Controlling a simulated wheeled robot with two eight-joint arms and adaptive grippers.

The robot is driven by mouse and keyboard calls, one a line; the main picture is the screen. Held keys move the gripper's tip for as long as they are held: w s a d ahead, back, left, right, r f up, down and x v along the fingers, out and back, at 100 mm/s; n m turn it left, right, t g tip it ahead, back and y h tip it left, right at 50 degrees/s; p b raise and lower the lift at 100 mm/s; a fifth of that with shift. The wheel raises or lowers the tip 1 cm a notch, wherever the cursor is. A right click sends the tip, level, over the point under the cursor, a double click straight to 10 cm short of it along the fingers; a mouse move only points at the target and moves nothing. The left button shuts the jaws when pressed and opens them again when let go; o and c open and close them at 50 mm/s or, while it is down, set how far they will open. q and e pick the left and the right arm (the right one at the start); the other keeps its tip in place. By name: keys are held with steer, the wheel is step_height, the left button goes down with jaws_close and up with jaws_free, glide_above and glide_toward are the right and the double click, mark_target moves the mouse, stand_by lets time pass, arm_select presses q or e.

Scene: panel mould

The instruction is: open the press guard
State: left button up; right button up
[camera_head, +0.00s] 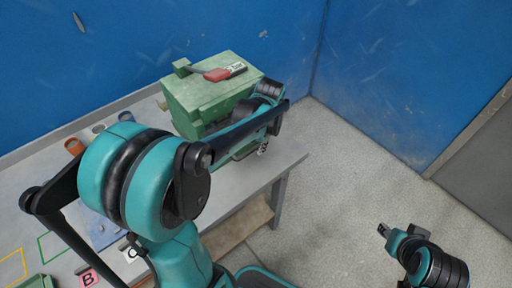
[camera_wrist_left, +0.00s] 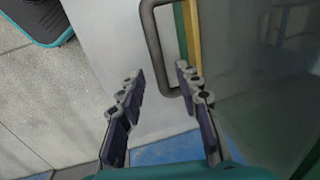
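The green press (camera_head: 205,95) stands at the far end of the workbench, its front partly hidden by my left arm. In the left wrist view, a dark grey bar handle (camera_wrist_left: 153,45) stands ahead of the fingers, beside a dull see-through panel (camera_wrist_left: 270,75) that looks like the guard. My left gripper (camera_wrist_left: 160,76) is open, with the lower end of the handle ahead of the gap between its fingertips. I cannot tell whether they touch. In the head view it is mostly hidden behind my arm. My right gripper (camera_head: 384,231) is over the floor, away from the bench; its opening is unclear.
A red and black labelled object (camera_head: 224,73) lies on top of the press. The grey bench (camera_head: 285,155) carries an orange-brown cup (camera_head: 74,146), letter tags and coloured outlines. Blue walls (camera_head: 400,70) stand behind.

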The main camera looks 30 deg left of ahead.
arm_select(q)
steer(key=shift+a+f, duration=0.1)
steer(key=shift+f, duration=0.6)
jaws_close()
steer(key=s+d+p, duration=0.1)
steer(key=s+d, duration=0.2)
steer(key=d, duration=0.6)
steer(key=s+d+p, duration=0.1)
steer(key=s+d, duration=0.3)
steer(key=d, duration=0.4)
steer(key=shift+s+d, duration=0.15)
steer(key=shift+d, duration=0.25)
